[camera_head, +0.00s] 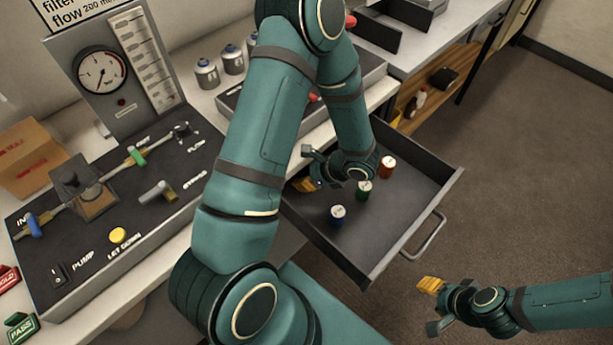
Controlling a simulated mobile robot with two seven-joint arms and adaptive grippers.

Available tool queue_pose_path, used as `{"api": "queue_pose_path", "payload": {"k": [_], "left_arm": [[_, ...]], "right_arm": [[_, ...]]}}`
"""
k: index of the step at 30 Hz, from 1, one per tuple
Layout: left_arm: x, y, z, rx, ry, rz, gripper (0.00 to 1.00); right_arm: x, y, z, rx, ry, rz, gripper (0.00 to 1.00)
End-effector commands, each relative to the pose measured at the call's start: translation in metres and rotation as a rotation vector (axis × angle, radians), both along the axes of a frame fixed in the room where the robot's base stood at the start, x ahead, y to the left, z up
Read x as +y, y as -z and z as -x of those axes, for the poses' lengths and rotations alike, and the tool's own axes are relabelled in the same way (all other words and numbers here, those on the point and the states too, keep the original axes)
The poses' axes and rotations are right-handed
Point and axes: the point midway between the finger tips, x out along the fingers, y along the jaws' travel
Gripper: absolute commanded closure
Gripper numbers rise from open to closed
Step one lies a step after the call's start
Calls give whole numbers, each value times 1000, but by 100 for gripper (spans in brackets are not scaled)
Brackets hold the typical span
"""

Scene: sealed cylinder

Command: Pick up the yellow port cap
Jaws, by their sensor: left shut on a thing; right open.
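My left gripper (308,170) is in the open drawer (374,240), near its left side. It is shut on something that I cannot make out. One of its fingers shows orange-yellow. I cannot pick out a yellow port cap apart from that finger. My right gripper (432,306) is open and empty, outside the drawer at lower right, above the floor.
The test panel (130,215) on the left has a gauge (102,72), valves and a yellow button (118,236). The drawer's handle (428,236) juts out at right. Floor to the right is clear.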

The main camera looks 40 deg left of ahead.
Motion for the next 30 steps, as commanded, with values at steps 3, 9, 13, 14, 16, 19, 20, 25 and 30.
{"api": "queue_pose_path", "payload": {"k": [3, 9, 13, 14, 16, 19, 20, 25, 30], "left_arm": [[-1, -1, 0, 0, 0, 0, 100], [-11, -12, -4, -2, 2, 0, 100], [-28, -24, -10, -3, 4, 0, 100], [-33, -27, -12, -3, 4, 0, 100], [-47, -34, -16, -3, 6, 1, 100], [-68, -46, -22, -3, 6, 1, 100], [-74, -49, -24, -3, 6, 1, 100], [-104, -65, -34, -3, 3, -1, 100], [-124, -75, -40, -1, 2, 0, 100]], "right_arm": [[0, 0, 0, 0, 0, 0, 53], [0, -5, 1, 2, -1, 0, 53], [0, -9, 2, 4, 0, -1, 53], [0, -11, 2, 5, -1, -1, 53], [0, -13, 2, 6, -1, -1, 53], [0, -18, 3, 8, -2, -1, 53], [0, -19, 3, 8, -2, -1, 53], [1, -24, 5, 11, -2, -3, 53], [1, -27, 5, 13, -3, -3, 53]]}}
